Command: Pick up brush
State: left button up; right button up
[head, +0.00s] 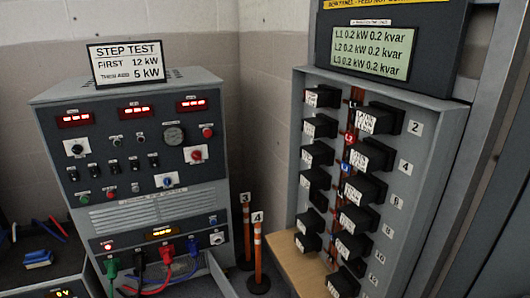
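A small blue object (38,258) lies on the dark surface at the left edge of the head view. It looks like a block-shaped brush, but it is too small to be sure. No other brush-like thing shows clearly. Neither of my grippers is in view.
A grey load bank cabinet (140,185) with red displays stands at left centre, with a step test sign (126,62) on top and several coloured plugs and cables low on its front. Orange posts (258,255) stand beside it. A grey breaker panel (413,165) stands at right above a wooden surface (290,262).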

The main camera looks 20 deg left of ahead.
aim_at(41, 257)
jog(key=u, duration=1.55)
